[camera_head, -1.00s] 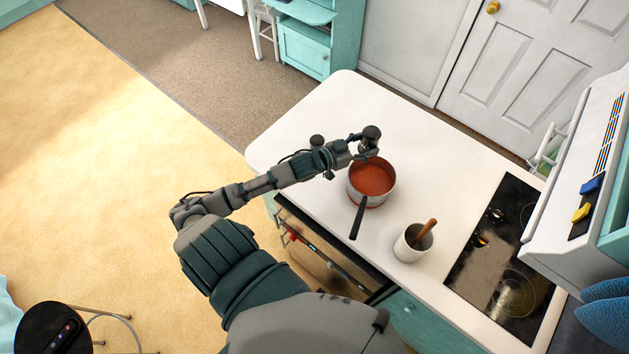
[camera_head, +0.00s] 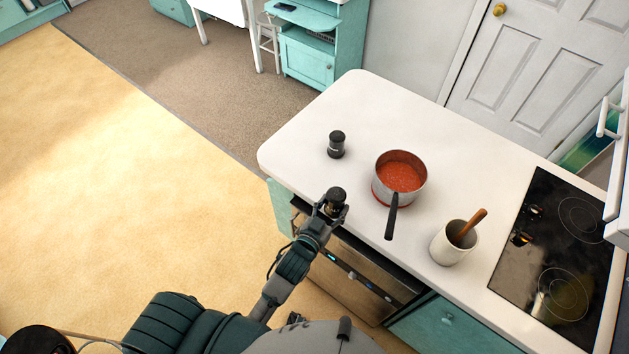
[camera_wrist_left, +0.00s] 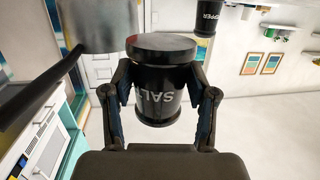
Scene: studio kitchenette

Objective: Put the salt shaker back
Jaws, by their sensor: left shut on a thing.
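The salt shaker (camera_wrist_left: 158,85) is black with "SALT" lettering and sits between the fingers of my left gripper (camera_wrist_left: 158,105) in the left wrist view. In the head view the left gripper (camera_head: 331,208) is shut on the salt shaker (camera_head: 335,196) at the counter's front edge. A matching dark shaker (camera_head: 336,144) stands upright on the white counter (camera_head: 300,150), farther back. It reads "PEPPER" in the left wrist view (camera_wrist_left: 207,18). My right gripper is not in view.
A pot of red sauce (camera_head: 400,178) stands right of the gripper, its black handle (camera_head: 391,216) pointing toward the front edge. A white crock (camera_head: 453,243) holds a wooden utensil. A black cooktop (camera_head: 555,245) lies at the right. The counter around the pepper shaker is clear.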

